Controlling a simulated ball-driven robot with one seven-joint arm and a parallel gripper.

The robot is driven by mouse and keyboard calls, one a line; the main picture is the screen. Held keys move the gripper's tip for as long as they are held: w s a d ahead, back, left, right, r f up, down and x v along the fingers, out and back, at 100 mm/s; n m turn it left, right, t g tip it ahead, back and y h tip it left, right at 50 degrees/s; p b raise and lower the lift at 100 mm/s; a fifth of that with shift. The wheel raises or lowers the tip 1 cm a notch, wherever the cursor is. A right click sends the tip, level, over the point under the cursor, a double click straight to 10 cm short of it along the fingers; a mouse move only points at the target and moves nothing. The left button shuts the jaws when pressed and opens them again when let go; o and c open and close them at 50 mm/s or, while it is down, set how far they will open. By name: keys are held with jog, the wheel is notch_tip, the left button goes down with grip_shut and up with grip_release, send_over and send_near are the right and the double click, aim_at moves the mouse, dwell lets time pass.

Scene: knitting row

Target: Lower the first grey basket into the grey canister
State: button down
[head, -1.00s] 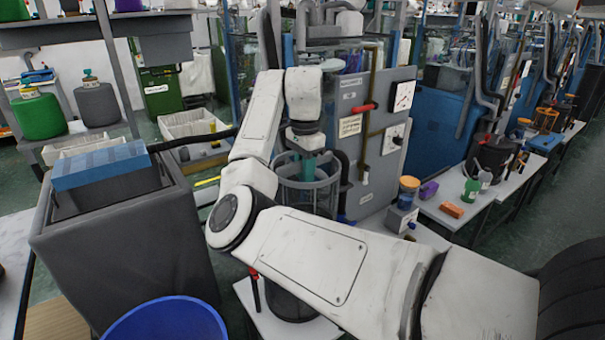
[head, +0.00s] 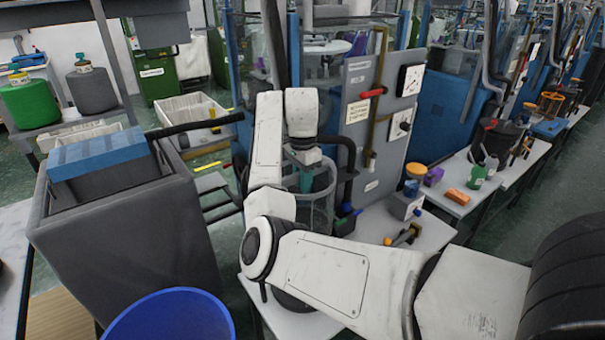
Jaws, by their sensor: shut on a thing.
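My gripper (head: 305,172) points down near the middle of the head view and is shut on the grey basket (head: 318,212). The basket is an upright, open wire cage with a teal piece inside its top. Its lower part is hidden behind my white arm. A dark grey rounded body (head: 290,302), likely the grey canister, shows just below my arm on a white table. Its mouth is hidden by the arm, so I cannot tell whether the basket's bottom is above or inside it.
A grey bin with a blue-topped block (head: 98,152) stands at left, with a blue tub (head: 170,318) in front. A panel with a red-handled valve (head: 372,92) stands behind the basket. The white table (head: 425,238) holds a small grey box (head: 404,206). An orange block (head: 457,196) lies farther right.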

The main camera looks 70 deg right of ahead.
notch_tip(320, 180, down, 16)
jog(key=b, duration=1)
jog(key=shift+f, duration=0.25)
notch_tip(320, 180, down, 10)
jog(key=b, duration=0.4)
jog(key=shift+f, duration=0.15)
dwell(0.3)
jog(key=shift+c, duration=1.7)
grip_release()
